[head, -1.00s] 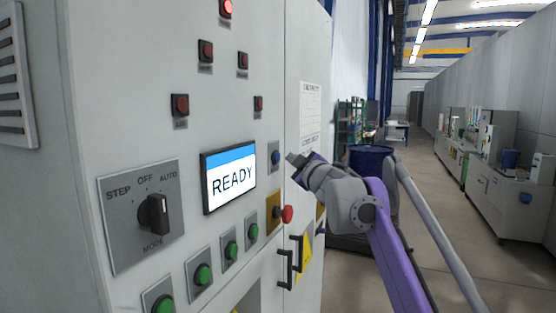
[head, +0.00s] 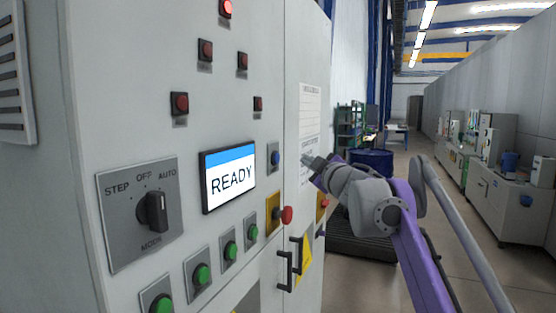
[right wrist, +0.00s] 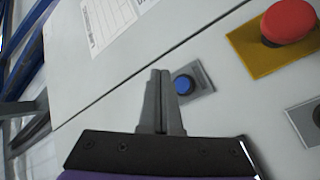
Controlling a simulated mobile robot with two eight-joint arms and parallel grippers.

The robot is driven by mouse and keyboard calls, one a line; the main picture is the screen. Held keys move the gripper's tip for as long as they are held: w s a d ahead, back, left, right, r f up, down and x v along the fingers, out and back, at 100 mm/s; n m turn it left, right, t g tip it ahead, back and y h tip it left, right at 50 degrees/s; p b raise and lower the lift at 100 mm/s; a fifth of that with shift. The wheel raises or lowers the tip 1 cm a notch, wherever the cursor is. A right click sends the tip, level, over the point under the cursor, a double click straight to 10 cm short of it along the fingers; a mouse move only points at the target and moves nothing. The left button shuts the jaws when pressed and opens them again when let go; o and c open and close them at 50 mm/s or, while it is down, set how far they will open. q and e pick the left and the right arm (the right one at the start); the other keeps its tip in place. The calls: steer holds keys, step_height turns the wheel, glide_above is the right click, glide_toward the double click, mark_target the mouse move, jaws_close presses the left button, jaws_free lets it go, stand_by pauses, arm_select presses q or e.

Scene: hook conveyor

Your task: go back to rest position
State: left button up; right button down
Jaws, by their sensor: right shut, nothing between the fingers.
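My right gripper (head: 311,163) is to the right of the control cabinet (head: 110,80), in front of its right edge. It is shut and empty. In the right wrist view its closed fingers (right wrist: 160,100) point at the panel, close beside a blue button (right wrist: 184,85) on a grey plate. I cannot tell the exact gap, but the fingers look apart from the button. The blue button also shows in the head view (head: 276,158), left of the gripper. My left gripper is not in view.
The cabinet carries a READY screen (head: 230,177), a mode knob (head: 154,212), several green buttons and red lamps, a red emergency button (head: 287,215) and black door handles (head: 296,258). A blue drum (head: 372,163) stands behind my arm. The aisle (head: 400,160) is open; benches line the right.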

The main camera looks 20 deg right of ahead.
steer(key=s+a+f+m+g, duration=0.3)
steer(key=s+a+f, duration=0.4)
steer(key=s+f, duration=0.4)
steer(key=s+a+f+m+g+y, duration=0.1)
steer(key=s+a+f+m+g, duration=0.2)
steer(key=s+f, duration=0.9)
steer(key=s+a+f+m+g, duration=0.2)
steer(key=s+a+f+g, duration=0.5)
steer(key=f, duration=2.3)
steer(key=s+a, duration=0.4)
steer(key=s, duration=0.1)
steer(key=shift+s+a+f+m+y, duration=0.2)
steer(key=shift+f+m+y, duration=0.1)
steer(key=shift+m, duration=0.1)
steer(key=shift+d, duration=0.1)
